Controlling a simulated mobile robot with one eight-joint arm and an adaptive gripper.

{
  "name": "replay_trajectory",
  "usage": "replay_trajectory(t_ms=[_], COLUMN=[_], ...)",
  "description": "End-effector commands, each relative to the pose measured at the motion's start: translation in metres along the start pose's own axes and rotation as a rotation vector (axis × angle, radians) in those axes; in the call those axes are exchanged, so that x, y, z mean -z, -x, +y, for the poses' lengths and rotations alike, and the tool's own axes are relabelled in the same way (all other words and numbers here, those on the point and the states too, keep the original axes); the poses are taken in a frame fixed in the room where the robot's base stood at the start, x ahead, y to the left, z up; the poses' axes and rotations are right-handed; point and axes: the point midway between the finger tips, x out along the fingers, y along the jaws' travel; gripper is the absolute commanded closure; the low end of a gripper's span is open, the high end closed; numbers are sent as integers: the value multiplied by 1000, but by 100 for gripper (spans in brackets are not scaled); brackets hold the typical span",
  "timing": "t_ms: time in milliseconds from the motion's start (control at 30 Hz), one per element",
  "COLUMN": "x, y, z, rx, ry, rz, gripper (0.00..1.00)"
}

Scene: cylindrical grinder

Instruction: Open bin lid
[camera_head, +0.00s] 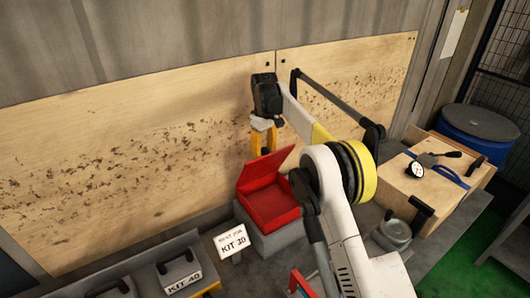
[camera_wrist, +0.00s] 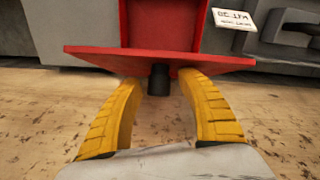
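The red bin (camera_head: 270,208) sits on a grey block below my gripper. Its red lid (camera_head: 264,170) stands raised and tilted at the bin's back side, so the bin is open. In the wrist view the lid (camera_wrist: 100,56) shows nearly edge-on, with the open bin (camera_wrist: 160,22) beyond it. A black knob (camera_wrist: 158,82) sticks out from the lid toward my gripper. My gripper (camera_head: 263,150) has yellow fingers and is behind the raised lid. In the wrist view its fingers (camera_wrist: 160,88) are spread on either side of the knob, with visible gaps; it holds nothing.
A white "KIT 30" sign (camera_head: 231,242) stands left of the bin. A "KIT 40" tray (camera_head: 180,275) is at the lower left. A wooden box (camera_head: 435,185) with tools and a blue barrel (camera_head: 478,130) are at the right. A wooden panel (camera_head: 130,140) stands close behind my gripper.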

Motion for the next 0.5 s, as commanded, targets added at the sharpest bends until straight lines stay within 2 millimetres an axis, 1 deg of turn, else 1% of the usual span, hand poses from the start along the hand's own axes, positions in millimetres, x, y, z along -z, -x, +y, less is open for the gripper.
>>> replay_trajectory(t_ms=[267, 333, 433, 500], x=[-1, -1, -1, -1], y=[0, 3, 15, 28], z=[0, 0, 0, 0], rx=[0, 0, 0, 0], ry=[-1, -1, -1, -1], rz=[-2, -2, -2, -2], gripper=[52, 52, 52, 52])
